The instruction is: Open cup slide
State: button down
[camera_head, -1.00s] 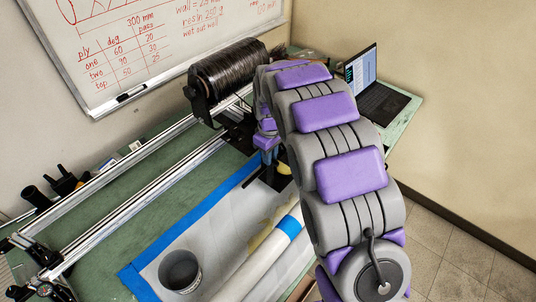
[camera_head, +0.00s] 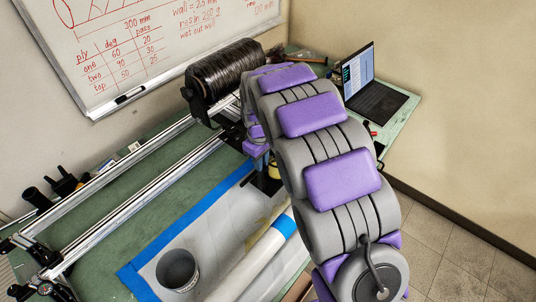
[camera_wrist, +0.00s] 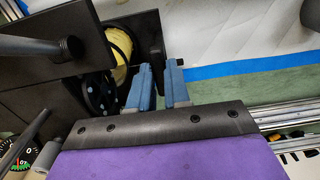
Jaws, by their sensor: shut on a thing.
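My gripper (camera_wrist: 159,88) shows two blue fingers in the wrist view, shut on a thin dark part between them, at the edge of a black plate (camera_wrist: 147,28). Most of the held part is hidden by the fingers. A yellow roll (camera_wrist: 121,48) and a black toothed wheel (camera_wrist: 98,92) lie just left of the fingers, among black plates. In the head view my arm hides most of this assembly; only a black block (camera_head: 268,182) shows below the wrist. A grey cup (camera_head: 178,270) stands upright on the pale sheet (camera_head: 215,225), apart from my gripper.
A black fibre spool (camera_head: 228,72) stands at the back beside metal rails (camera_head: 140,185). A white tube with a blue band (camera_head: 265,258) lies by the cup. A laptop (camera_head: 370,90) is on the green table at right. Floor (camera_head: 450,240) is clear at lower right.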

jog(key=s+a+p, duration=0.1)
jog(key=s+a, duration=0.9)
jog(key=s, duration=0.1)
jog(key=shift+s+r+p, duration=0.15)
jog(key=shift+s+p, duration=0.2)
jog(key=shift+p, duration=0.05)
jog(key=c, duration=1.5)
grip_release()
jog(key=o, duration=0.4)
jog(key=shift+a+f, duration=0.2)
jog(key=shift+a, duration=0.1)
notch_tip(320, 180, up, 17)
jog(key=p, duration=0.2)
jog(key=shift+r+p, duration=0.15)
jog(key=shift+p, duration=0.15)
jog(key=shift+a, duration=0.1)
